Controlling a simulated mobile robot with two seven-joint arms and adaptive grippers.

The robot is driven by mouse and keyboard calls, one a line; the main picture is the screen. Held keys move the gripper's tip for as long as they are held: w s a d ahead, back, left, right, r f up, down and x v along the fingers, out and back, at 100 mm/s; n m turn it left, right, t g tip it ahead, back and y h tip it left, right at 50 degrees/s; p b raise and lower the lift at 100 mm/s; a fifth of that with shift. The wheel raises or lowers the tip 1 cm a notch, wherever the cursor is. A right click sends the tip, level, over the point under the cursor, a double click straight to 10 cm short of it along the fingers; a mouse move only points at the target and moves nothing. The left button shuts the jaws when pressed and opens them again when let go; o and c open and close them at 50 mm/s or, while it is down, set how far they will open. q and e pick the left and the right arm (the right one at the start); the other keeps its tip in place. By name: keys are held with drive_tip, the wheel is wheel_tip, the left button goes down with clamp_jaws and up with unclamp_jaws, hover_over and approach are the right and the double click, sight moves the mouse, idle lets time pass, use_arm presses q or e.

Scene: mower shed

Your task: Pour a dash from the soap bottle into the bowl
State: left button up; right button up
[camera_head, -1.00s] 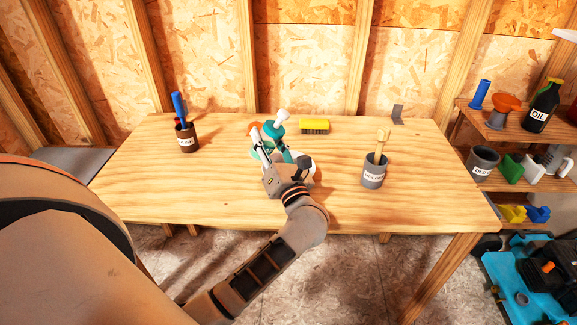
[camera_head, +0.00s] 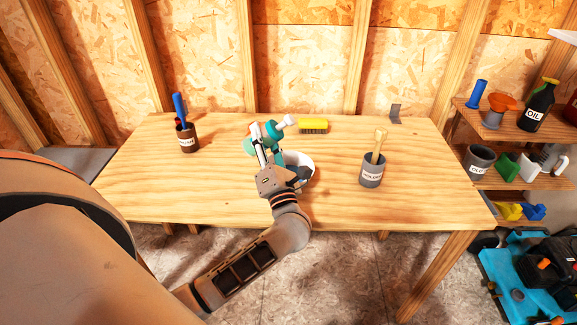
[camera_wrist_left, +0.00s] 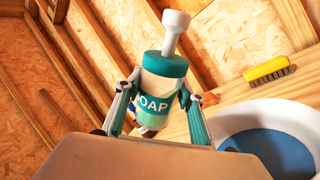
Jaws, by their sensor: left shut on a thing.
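The soap bottle (camera_head: 272,130) is teal and white with a white pump top. My left gripper (camera_head: 267,152) is shut on it above the table, and the bottle leans to the right in the head view. In the left wrist view the bottle (camera_wrist_left: 160,88) sits between both fingers (camera_wrist_left: 158,105), its SOAP label partly visible. The white bowl (camera_head: 305,160) stands on the table just right of the gripper, partly hidden by it. In the left wrist view the bowl (camera_wrist_left: 292,108) shows a blue inside. No stream from the bottle is visible. My right gripper is not in view.
A yellow brush (camera_head: 313,125) lies behind the bowl. A brown cup (camera_head: 187,141) with a blue-handled item stands left, and a grey labelled cup (camera_head: 371,174) with a wooden tool stands right. The table's (camera_head: 150,190) front left is clear.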

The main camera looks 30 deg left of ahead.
use_arm(q)
drive_tip(key=shift+a+m, duration=0.2)
drive_tip(key=shift+m, duration=0.1)
drive_tip(key=shift+s+m+t, duration=0.1)
drive_tip(key=shift+m+t, duration=0.2)
idle(0.6)
drive_tip(key=shift+s+a+f+m+t, duration=0.1)
drive_tip(key=shift+a+f+m+t, duration=0.15)
drive_tip(key=shift+m, duration=0.25)
idle(0.5)
drive_tip(key=shift+s+a+f+m+t+h, duration=0.1)
drive_tip(key=shift+m+t+h, duration=0.3)
drive_tip(key=shift+m, duration=0.2)
idle(0.5)
drive_tip(key=shift+r+m+t+p, duration=0.2)
drive_tip(key=shift+m+t+p, duration=0.2)
drive_tip(key=shift+m, duration=0.2)
idle(0.6)
